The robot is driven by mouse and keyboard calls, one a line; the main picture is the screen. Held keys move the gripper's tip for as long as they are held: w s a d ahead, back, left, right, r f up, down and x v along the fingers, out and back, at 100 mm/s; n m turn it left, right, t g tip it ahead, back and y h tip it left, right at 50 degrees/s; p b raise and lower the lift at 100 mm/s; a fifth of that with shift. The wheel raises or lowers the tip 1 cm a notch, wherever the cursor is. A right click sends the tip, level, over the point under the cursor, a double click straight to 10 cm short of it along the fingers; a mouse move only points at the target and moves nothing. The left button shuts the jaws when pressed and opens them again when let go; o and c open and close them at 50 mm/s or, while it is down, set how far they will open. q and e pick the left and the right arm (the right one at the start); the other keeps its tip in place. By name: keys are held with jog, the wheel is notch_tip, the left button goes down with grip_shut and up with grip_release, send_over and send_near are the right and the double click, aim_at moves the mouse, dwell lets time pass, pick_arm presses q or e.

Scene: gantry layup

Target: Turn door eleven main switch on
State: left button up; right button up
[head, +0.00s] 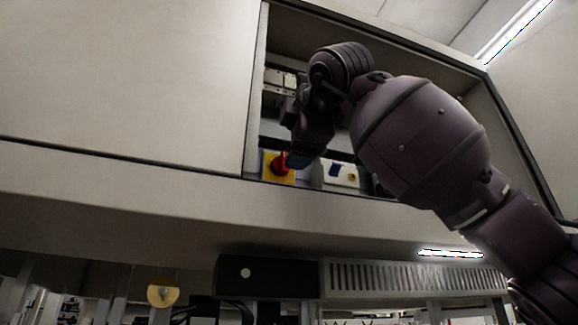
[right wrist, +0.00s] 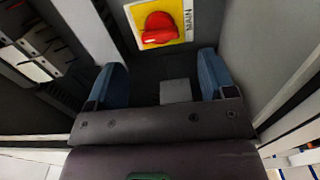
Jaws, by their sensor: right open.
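The main switch is a red rotary knob (head: 281,162) on a yellow plate (head: 271,173) at the lower left inside the open cabinet. In the right wrist view the red knob (right wrist: 160,28) shows at the top centre, with the label MAIN beside it. I cannot tell whether it is set on or off. My right gripper (right wrist: 163,76) is open and empty, its blue fingers apart and pointing towards the plate, with the knob beyond the fingertips. In the head view the right gripper (head: 299,158) overlaps the knob's right edge. My left gripper is not in view.
The cabinet opening (head: 256,90) has a frame close around my right arm. A white box (head: 343,174) with a blue part sits right of the switch. Grey modules (right wrist: 28,58) line the left in the right wrist view. A vented grey unit (head: 415,276) lies below the cabinet.

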jog(key=shift+v, duration=2)
